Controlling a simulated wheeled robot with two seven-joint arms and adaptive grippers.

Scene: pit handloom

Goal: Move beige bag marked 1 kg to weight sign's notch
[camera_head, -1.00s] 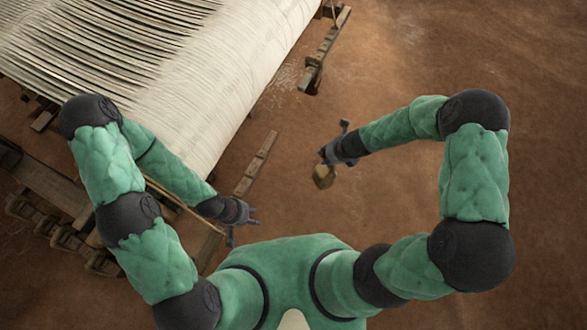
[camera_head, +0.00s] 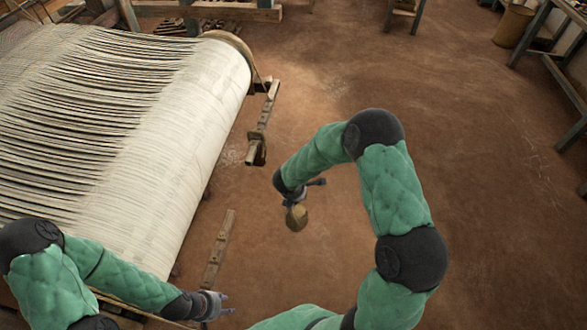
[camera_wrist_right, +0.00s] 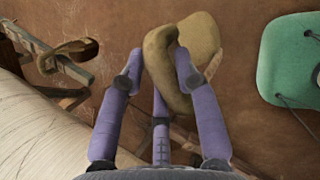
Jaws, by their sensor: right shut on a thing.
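The beige bag (camera_head: 297,217) hangs from my right gripper (camera_head: 303,192) over the brown floor, right of the loom. In the right wrist view, the bag (camera_wrist_right: 200,40) sits folded between the purple fingers of my right gripper (camera_wrist_right: 158,70), which is shut on it. Its 1 kg mark cannot be read. My left gripper (camera_head: 222,303) is open and empty, low beside the loom's front edge. I cannot make out the weight sign or its notch for certain in either view.
The loom's pale threads (camera_head: 170,150) fill the left. Wooden rails (camera_head: 218,250) lie along its right side, one with a dark end block (camera_head: 257,150). In the wrist view, a tan looped thing (camera_wrist_right: 70,52) lies on a wooden rack. Open floor (camera_head: 480,200) spreads right.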

